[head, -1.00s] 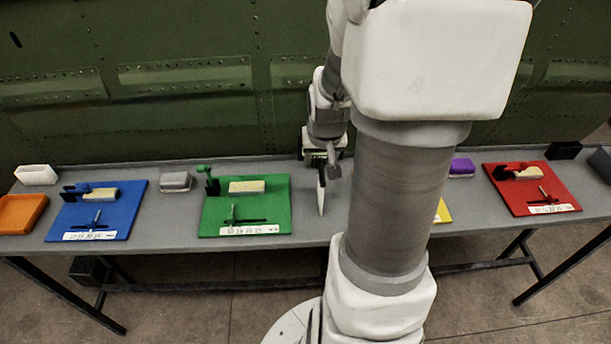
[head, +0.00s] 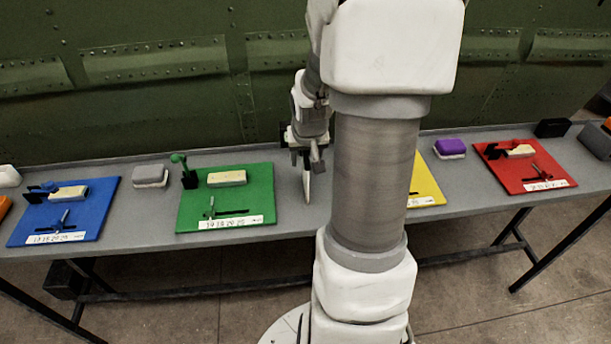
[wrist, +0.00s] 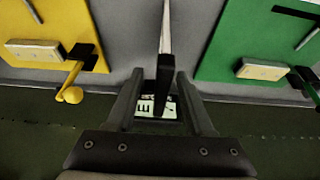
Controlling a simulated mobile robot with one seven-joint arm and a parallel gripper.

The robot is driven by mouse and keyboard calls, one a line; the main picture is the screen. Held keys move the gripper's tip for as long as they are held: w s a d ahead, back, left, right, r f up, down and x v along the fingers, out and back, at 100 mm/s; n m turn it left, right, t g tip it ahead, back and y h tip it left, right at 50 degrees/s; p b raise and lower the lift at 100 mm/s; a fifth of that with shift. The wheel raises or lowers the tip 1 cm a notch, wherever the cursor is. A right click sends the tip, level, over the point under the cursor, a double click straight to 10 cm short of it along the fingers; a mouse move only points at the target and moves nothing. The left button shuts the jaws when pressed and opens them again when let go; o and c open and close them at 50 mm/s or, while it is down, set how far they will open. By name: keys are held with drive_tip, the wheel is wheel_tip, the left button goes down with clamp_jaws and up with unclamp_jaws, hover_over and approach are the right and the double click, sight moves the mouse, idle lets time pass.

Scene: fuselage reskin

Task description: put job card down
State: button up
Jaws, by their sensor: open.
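The job card (head: 307,188) is a thin white sheet seen nearly edge-on, upright, at my gripper over the bare grey strip between the green and yellow mats. In the wrist view the card (wrist: 166,38) is a narrow pale edge with a dark block at its near end, between the fingers. A white label with dark letters (wrist: 158,107) shows behind the block. My gripper (wrist: 160,78) is open, with a gap on each side of the block. I cannot tell whether the card's lower edge touches the table.
The grey table (head: 290,225) carries a green mat (head: 245,205), a blue mat (head: 95,222), a yellow mat (head: 428,182) partly behind my arm, and a red mat (head: 530,178). A grey-topped block (head: 150,176) and a purple-topped block (head: 450,147) stand between mats. The green riveted fuselage (head: 150,110) rises behind.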

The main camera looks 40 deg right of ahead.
drive_tip(key=shift+b+x, duration=0.35)
drive_tip(key=shift+x, duration=0.45)
drive_tip(key=shift+r, duration=0.1)
clamp_jaws()
